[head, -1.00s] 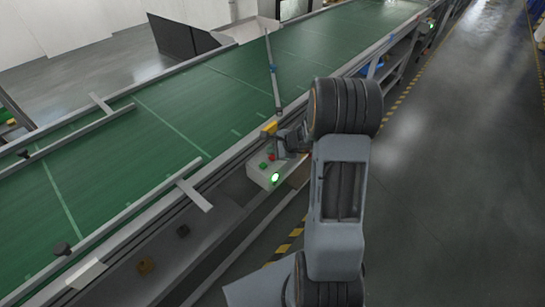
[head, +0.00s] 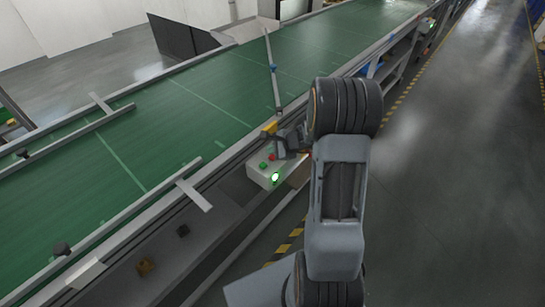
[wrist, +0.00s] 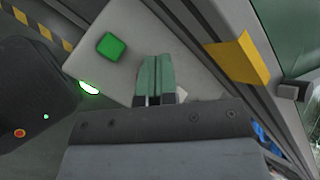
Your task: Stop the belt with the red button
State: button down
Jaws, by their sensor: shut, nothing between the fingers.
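The red button (head: 272,157) sits on top of a pale control box (head: 258,174) at the near side of the green belt (head: 215,105). A green button (head: 263,166) is beside it, and it also shows in the wrist view (wrist: 111,46). A green lamp (head: 275,178) glows on the box's side. My gripper (head: 279,155) is over the box, very close to the red button. In the wrist view my gripper (wrist: 157,58) has its fingers together with nothing between them. The red button is not visible there; the fingers cover that part of the box. I cannot tell whether they touch it.
A metal rail (head: 190,190) runs along the belt's near edge beside the box. A yellow block (head: 269,128) sits on that rail just behind the box. The grey floor (head: 450,170) at the right is clear.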

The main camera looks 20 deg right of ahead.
aim_at(272, 157)
jog(key=shift+f+b, duration=0.85)
jog(key=shift+b, duration=0.15)
dwell(0.7)
jog(key=shift+r, duration=0.1)
jog(key=shift+r+p, duration=0.5)
jog(key=shift+r, duration=0.25)
jog(key=shift+r, duration=0.15)
jog(key=shift+r+p, duration=1.8)
jog(key=shift+r, duration=0.6)
